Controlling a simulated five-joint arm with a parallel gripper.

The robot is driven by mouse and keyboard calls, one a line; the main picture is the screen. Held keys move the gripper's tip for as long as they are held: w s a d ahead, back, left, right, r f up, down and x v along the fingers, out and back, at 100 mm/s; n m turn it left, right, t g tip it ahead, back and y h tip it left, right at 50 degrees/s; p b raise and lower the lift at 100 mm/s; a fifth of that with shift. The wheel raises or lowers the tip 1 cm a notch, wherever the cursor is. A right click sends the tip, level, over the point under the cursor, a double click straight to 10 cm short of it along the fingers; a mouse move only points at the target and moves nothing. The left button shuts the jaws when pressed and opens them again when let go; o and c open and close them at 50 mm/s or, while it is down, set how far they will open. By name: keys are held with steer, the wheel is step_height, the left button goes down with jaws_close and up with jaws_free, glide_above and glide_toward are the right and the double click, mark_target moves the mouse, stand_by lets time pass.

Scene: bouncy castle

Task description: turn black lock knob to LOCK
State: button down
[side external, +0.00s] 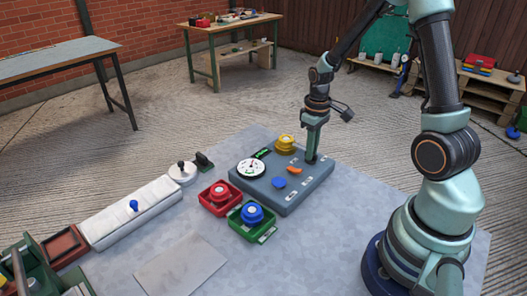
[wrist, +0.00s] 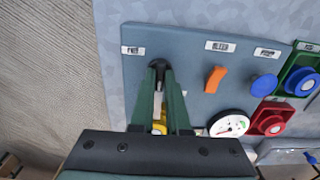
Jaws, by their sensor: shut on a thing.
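The black lock knob (wrist: 157,65) sits near a corner of the blue-grey panel (wrist: 195,85). My gripper (wrist: 160,76) points down over it and is shut on it, with a green finger on each side. In the side view my gripper (side external: 311,158) reaches down to the far right part of the panel (side external: 300,190), and its fingers mostly hide the knob. A small white label (wrist: 133,50) lies beside the knob; its words are too small to read with certainty. I cannot tell which way the knob points.
The panel also carries an orange lever (side external: 294,170), a blue knob (side external: 278,183), a white gauge (side external: 251,168) and a yellow knob (side external: 285,144). A red box (side external: 207,202) and a green box (side external: 238,226) with buttons stand beside it.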

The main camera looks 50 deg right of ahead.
stand_by(0.4)
steer(key=c, duration=0.9)
jaws_free()
steer(key=shift+r, duration=0.15)
step_height(320, 180, up, 12)
steer(key=s+a+r+t, duration=0.2)
steer(key=a+r, duration=0.1)
steer(key=a, duration=0.4)
steer(key=s+a+r+t, duration=0.3)
steer(key=a+r, duration=0.1)
steer(key=a, duration=0.3)
steer(key=shift+a+r+t, duration=0.15)
steer(key=shift+a+t, duration=0.1)
steer(key=shift+t, duration=0.05)
